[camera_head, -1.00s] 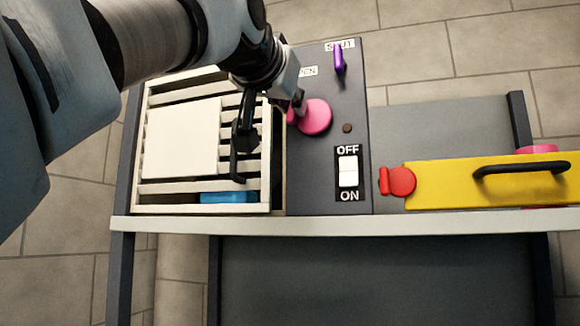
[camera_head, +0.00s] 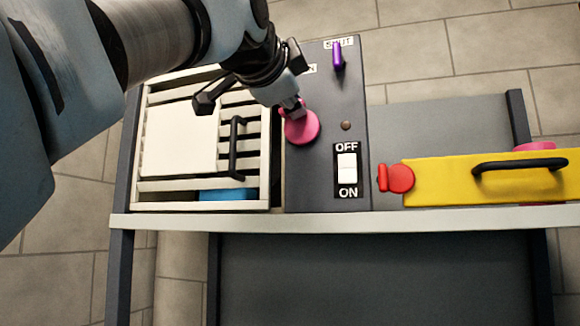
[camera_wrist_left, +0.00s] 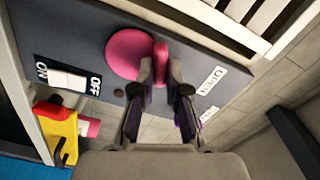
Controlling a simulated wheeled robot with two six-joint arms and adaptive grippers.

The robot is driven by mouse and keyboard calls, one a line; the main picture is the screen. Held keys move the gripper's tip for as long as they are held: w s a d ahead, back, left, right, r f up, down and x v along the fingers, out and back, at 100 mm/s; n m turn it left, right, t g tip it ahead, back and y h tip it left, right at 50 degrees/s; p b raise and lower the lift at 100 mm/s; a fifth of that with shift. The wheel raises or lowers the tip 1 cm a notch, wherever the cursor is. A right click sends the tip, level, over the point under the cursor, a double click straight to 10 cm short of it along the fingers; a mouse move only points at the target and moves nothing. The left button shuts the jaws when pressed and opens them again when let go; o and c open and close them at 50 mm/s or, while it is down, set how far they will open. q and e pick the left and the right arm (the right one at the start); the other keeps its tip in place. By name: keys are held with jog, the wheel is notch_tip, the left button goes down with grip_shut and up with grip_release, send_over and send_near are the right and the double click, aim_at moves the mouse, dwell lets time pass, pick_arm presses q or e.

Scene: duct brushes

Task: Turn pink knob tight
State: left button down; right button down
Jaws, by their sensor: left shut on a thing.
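The pink knob (camera_head: 303,128), a round disc with a raised grip, is on the dark grey panel (camera_head: 325,190). In the left wrist view the knob's disc (camera_wrist_left: 127,53) lies left of the fingers, and its raised grip stands between the fingertips. My left gripper (camera_head: 292,106) reaches down onto the knob from the upper left and is shut on its grip; it also shows in the left wrist view (camera_wrist_left: 162,70). The gripper hides part of the knob in the head view. My right gripper is not in view.
A slatted cream vent with a black handle (camera_head: 235,150) is left of the panel. A purple lever (camera_head: 338,57), a white OFF/ON switch (camera_head: 347,168), and a red knob (camera_head: 399,179) beside a yellow box (camera_head: 440,182) are nearby. Bare grey surface (camera_head: 440,125) lies behind the box.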

pick_arm(q)
jog(key=m, duration=0.7)
jog(key=m+b, duration=0.1)
jog(key=m, duration=0.6)
jog(key=m+b, duration=0.1)
jog(key=m, duration=0.7)
jog(key=shift+w+a+f, duration=0.1)
jog(key=shift+w+a, duration=0.1)
jog(key=shift+w, duration=0.1)
jog(key=shift+w+d+f, duration=0.1)
jog(key=shift+f, duration=0.25)
jog(key=c, duration=1.2)
grip_release()
jog(key=shift+r, duration=0.15)
